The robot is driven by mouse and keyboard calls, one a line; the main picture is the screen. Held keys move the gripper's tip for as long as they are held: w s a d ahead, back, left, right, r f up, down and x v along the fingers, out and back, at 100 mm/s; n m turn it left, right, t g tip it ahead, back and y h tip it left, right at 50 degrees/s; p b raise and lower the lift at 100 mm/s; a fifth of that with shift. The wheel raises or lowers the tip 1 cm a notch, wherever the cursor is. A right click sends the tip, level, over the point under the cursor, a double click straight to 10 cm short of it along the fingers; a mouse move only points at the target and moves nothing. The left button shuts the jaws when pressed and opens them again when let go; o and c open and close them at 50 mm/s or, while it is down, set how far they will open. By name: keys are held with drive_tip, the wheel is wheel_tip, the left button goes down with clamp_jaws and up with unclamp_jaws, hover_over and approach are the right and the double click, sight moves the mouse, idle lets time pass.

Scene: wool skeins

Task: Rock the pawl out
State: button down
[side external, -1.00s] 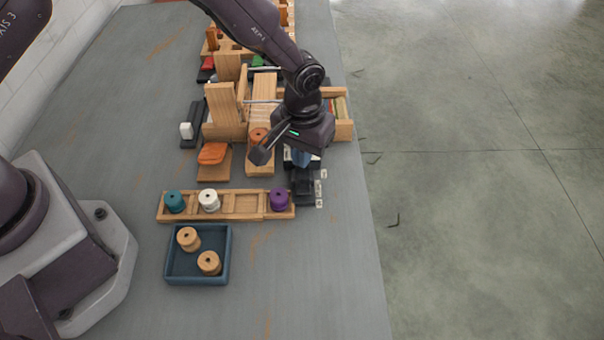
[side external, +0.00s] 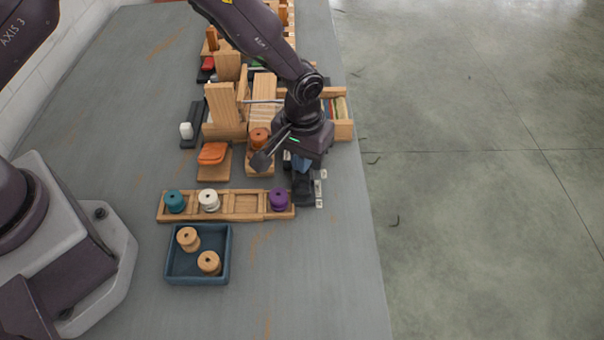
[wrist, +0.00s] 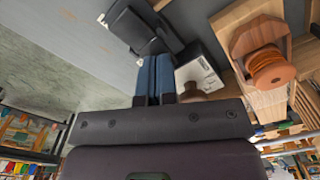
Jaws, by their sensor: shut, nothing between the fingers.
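My gripper (side external: 301,168) points down over a dark fixture (side external: 304,190) with small white plates at the right side of the table. In the wrist view its two blue fingers (wrist: 153,78) are closed together with nothing between them. Their tips are close to the black block (wrist: 140,27) of the fixture; I cannot tell whether they touch. A pale plate (wrist: 197,70) with a brown rounded part (wrist: 203,89) lies right beside the fingers. I cannot clearly pick out the pawl; my gripper hides part of the fixture.
An orange spool (side external: 259,136) stands on a wooden base left of my gripper, also in the wrist view (wrist: 268,65). A wooden rack (side external: 245,205) holds teal, white and purple spools. A blue tray (side external: 170,270) holds two wooden spools. The table's front is clear.

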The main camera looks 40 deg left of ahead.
sight(294, 180)
drive_tip(key=shift+f, duration=0.3)
drive_tip(key=shift+r, duration=3.55)
drive_tip(key=s+a+r+m+t, duration=0.1)
drive_tip(key=s+a+r+t, duration=0.1)
drive_tip(key=s+a+r, duration=0.3)
drive_tip(key=s+a+r+m+t, duration=0.1)
drive_tip(key=s+a+r, duration=0.4)
drive_tip(key=s+r, duration=0.4)
drive_tip(key=s+a+r+m+t, duration=0.1)
drive_tip(key=s+a+r+t, duration=0.1)
drive_tip(key=s+a+r, duration=0.3)
wheel_tip(294, 180, up, 6)
drive_tip(key=s, duration=0.3)
drive_tip(key=shift+a+f+t, duration=0.15)
drive_tip(key=shift+a+t, duration=0.15)
drive_tip(key=shift+a, duration=0.05)
